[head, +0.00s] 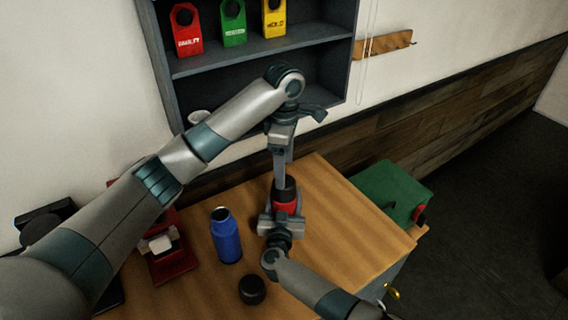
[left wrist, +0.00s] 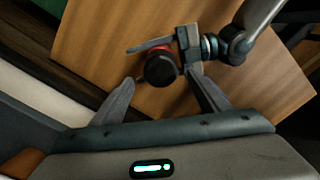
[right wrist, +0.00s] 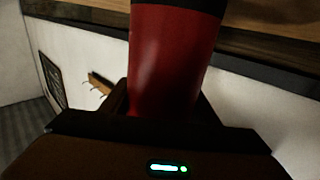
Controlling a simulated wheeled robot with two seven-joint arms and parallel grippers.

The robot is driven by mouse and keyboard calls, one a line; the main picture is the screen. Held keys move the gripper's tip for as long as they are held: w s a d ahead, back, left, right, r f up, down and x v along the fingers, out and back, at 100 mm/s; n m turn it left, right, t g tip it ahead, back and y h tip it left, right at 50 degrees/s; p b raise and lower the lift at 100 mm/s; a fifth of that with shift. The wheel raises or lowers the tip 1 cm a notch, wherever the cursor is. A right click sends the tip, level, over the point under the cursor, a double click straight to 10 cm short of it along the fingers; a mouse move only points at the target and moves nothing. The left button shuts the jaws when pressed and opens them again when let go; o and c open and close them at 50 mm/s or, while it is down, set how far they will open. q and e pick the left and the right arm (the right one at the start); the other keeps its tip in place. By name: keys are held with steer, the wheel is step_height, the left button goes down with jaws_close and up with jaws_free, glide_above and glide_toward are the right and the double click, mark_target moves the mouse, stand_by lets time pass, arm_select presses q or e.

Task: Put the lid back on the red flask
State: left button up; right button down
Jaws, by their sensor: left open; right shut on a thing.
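The red flask (head: 288,207) stands upright on the wooden table, with a black lid (head: 285,187) on its top. I cannot tell whether the lid is fully seated. My right gripper (head: 281,224) is shut around the flask body. In the right wrist view the red body (right wrist: 170,60) fills the middle, with a black band at its top. My left gripper (head: 282,172) is open and points down just above the lid. In the left wrist view the lid (left wrist: 160,69) lies between and slightly beyond the open fingers.
An open blue flask (head: 226,237) stands left of the red one, with a loose black lid (head: 252,290) in front of it. A red device (head: 172,262) stands further left. A green box (head: 390,190) is at the right. A grey shelf (head: 260,50) rises behind.

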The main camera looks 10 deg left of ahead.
arm_select(q)
glide_above(284, 207)
steer(key=w, duration=0.4)
steer(key=shift+s+a+f, duration=0.15)
steer(key=shift+a+f, duration=0.05)
steer(key=shift+f, duration=1.7)
steer(key=shift+s+a+f, duration=0.1)
steer(key=shift+a+f, duration=0.05)
steer(key=shift+f, duration=1.7)
